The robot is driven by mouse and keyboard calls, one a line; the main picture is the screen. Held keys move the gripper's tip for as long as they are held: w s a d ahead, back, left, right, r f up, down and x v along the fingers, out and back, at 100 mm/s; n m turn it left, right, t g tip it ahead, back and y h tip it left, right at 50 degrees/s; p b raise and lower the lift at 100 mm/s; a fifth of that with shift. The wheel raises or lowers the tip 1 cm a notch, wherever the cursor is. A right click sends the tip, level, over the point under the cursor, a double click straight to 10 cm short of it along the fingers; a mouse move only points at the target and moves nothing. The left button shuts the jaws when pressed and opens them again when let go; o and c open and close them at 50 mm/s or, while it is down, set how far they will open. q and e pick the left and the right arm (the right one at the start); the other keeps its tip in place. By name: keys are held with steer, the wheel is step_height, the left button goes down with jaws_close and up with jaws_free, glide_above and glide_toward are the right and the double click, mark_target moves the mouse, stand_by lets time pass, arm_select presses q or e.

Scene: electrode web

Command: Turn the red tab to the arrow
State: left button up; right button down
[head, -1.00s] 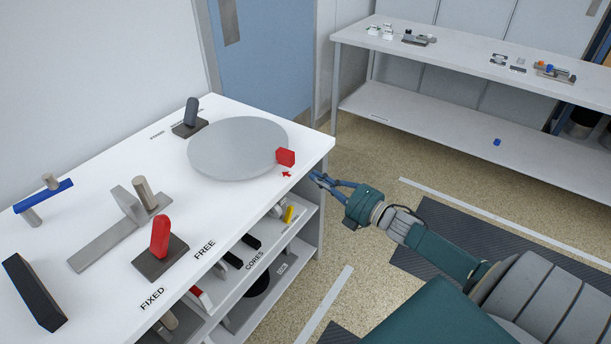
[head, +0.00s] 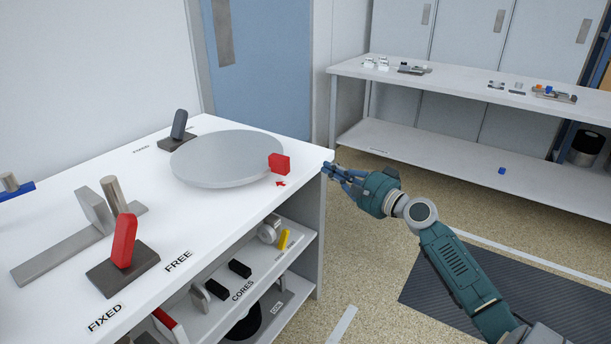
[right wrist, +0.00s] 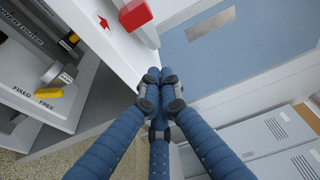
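The red tab (head: 280,163) is a small block on the rim of a round grey disc (head: 228,158), which lies on the white bench top. A small red arrow (head: 281,184) is marked on the bench just in front of the tab. My right gripper (head: 331,171) is beside the bench's right corner, right of the tab and apart from it. In the right wrist view the tab (right wrist: 134,14) and arrow (right wrist: 103,22) are at the top, beyond the fingertips (right wrist: 153,82). The fingertips are together with nothing visible between them. My left gripper is out of view.
A red lever (head: 124,240) on a dark base and a grey lever (head: 179,125) stand on the bench (head: 200,232), left of the disc. Shelves with cores lie below. A second bench (head: 460,84) stands behind. Open floor lies right of my bench.

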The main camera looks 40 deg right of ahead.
steer(key=w, duration=0.3)
steer(key=w+a, duration=0.1)
steer(key=w, duration=0.5)
steer(key=shift+w+a+r, duration=0.1)
steer(key=shift+w+a, duration=0.05)
steer(key=shift+w, duration=0.25)
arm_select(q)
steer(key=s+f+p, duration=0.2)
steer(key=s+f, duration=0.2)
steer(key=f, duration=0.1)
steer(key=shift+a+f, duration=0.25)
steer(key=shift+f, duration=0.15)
arm_select(e)
steer(key=a, duration=0.1)
steer(key=s+a, duration=0.1)
steer(key=a, duration=0.1)
steer(key=shift+s+a, duration=0.25)
steer(key=shift+s, duration=0.15)
